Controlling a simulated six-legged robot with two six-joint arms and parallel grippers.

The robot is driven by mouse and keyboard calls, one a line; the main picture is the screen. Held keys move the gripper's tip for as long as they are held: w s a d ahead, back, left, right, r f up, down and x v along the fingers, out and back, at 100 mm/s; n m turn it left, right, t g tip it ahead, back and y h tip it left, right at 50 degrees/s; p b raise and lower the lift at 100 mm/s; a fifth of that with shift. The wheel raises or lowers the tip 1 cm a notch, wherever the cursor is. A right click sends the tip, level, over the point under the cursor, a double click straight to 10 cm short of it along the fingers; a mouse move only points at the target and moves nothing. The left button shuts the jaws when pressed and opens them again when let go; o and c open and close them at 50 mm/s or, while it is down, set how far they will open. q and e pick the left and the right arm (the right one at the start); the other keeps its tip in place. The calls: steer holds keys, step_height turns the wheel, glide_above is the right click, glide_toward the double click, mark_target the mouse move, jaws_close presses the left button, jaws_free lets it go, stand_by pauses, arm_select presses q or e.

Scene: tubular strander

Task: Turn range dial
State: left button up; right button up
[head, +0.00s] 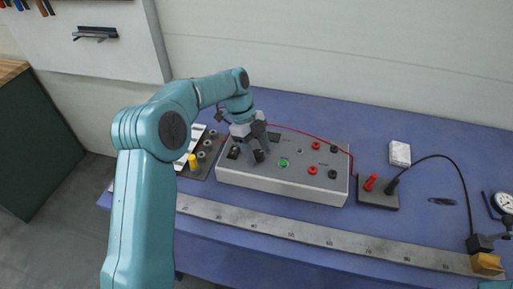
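A light grey instrument box (285,180) lies on the blue bench, with a dark sloping-top panel of controls. A black round knob (259,156), which looks like the range dial, sits on the left part of its top. My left gripper (256,148) reaches down from the left, right at this knob, and its fingers partly cover it. I cannot tell whether the fingers touch the knob or how far apart they are. A green button (284,162) is just right of the knob. My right gripper is not in view.
Red terminals (312,170) and black terminals (333,174) stand on the box's right side. A long steel ruler (320,236) runs along the front. A yellow-topped part (193,161) stands at left.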

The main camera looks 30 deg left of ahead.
arm_select(q)
steer(key=shift+w+a+r, duration=0.1)
steer(key=shift+a+r, duration=0.2)
steer(key=shift+r, duration=0.15)
steer(key=s+p+v, duration=0.1)
steer(key=p+v, duration=0.2)
steer(key=v, duration=1.2)
steer(key=shift+w+r+p, duration=0.25)
steer(key=shift+w+p, duration=0.1)
steer(key=shift+w, duration=0.1)
steer(key=shift+d, duration=0.15)
steer(key=shift+s, duration=0.1)
